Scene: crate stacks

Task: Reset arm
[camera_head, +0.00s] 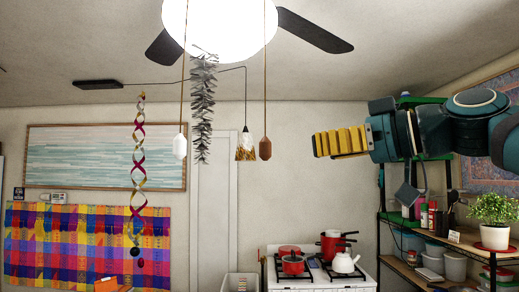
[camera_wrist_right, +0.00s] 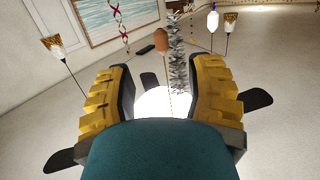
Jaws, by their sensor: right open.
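My right gripper (camera_head: 318,144) is raised high at the right of the head view, with its arm coming in from the right edge. Its yellow ribbed fingers point left, well above the stove. In the right wrist view the two yellow fingers (camera_wrist_right: 160,80) stand apart with nothing held between them. Past them show the ceiling lamp (camera_wrist_right: 165,103) and hanging decorations. My left gripper does not show in either view.
A white stove (camera_head: 318,280) with red pots (camera_head: 293,264) and a white kettle (camera_head: 344,262) stands below. A shelf (camera_head: 445,250) with a potted plant (camera_head: 494,212) is at the right. A grey tinsel garland (camera_head: 203,110) and pendants hang from the ceiling. A pale crate (camera_head: 240,282) is at the bottom.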

